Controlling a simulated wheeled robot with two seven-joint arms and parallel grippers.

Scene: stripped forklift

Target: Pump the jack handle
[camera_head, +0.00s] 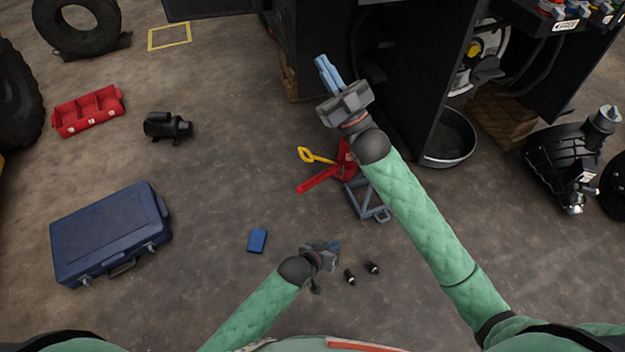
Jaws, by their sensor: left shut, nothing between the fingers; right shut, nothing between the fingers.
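The red jack (347,163) stands on the floor in the middle of the view, beside the forklift body. A red bar (317,181) reaches from it to the lower left, and a yellow loop-ended handle (316,156) points left. I cannot tell which of the two is the pump handle. My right arm hides part of the jack's right side. My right gripper (326,70) is shut and empty, above and beyond the jack in the picture, in front of the forklift's dark side. My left gripper (334,246) is shut and empty, below the jack and apart from it.
A grey-blue metal stand (366,213) is just below the jack. A small blue box (257,240) and two small black parts (361,273) lie near my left gripper. A blue case (110,233), black motor (167,127) and red tray (88,110) lie left.

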